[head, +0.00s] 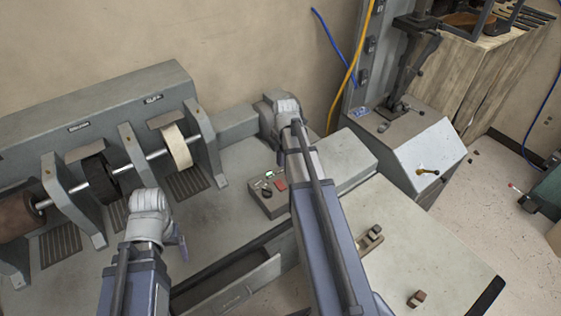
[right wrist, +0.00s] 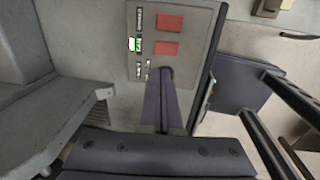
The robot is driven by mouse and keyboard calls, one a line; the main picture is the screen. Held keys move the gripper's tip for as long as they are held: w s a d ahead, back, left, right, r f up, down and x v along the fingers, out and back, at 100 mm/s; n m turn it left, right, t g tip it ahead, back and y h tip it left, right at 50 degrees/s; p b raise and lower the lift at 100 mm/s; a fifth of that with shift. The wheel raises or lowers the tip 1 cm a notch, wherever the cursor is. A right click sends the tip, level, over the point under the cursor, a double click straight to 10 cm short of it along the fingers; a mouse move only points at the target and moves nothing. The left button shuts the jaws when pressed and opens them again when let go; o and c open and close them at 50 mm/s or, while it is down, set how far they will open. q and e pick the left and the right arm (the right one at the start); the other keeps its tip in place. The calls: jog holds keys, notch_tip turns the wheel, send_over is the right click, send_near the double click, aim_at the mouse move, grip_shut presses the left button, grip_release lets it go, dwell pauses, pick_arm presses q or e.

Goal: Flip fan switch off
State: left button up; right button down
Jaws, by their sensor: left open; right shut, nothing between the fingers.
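A grey control box (head: 267,204) with red switches sits on the bench. In the right wrist view its panel (right wrist: 198,50) carries an upper red switch (right wrist: 169,22), a lower red switch (right wrist: 166,48), a lit green indicator (right wrist: 134,45) and small labels. I cannot read which switch is the fan's. My right gripper (right wrist: 162,78) is shut and empty, its tips at the panel's lower end by a dark round part. Contact is unclear. In the head view my right arm hides part of the box. My left gripper (head: 181,243) is open and empty, over the bench left of the box.
A grinding machine (head: 95,110) with several wheels on a shaft stands at the left back. An open drawer (head: 235,290) is below the bench front. Small brown parts (head: 370,238) lie on the surface at right. A grey machine (head: 415,145) stands at the right back.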

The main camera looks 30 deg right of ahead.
aim_at(278, 182)
jog(key=f+b, duration=0.3)
jog(key=w+f+b, duration=0.1)
jog(key=f+b, duration=0.2)
jog(key=f, duration=0.1)
jog(key=f+b, duration=0.4)
jog(key=shift+w, duration=0.15)
jog(key=shift+f, duration=0.1)
jog(key=shift+w+f+b, duration=0.1)
jog(key=shift+f+b, duration=0.1)
jog(key=shift+b, duration=0.1)
jog(key=shift+a+r, duration=0.1)
jog(key=shift+r, duration=0.05)
jog(key=shift+s+r, duration=0.15)
jog(key=shift+s, duration=0.75)
jog(key=shift+w+p, duration=0.1)
jog(key=shift+p, duration=0.2)
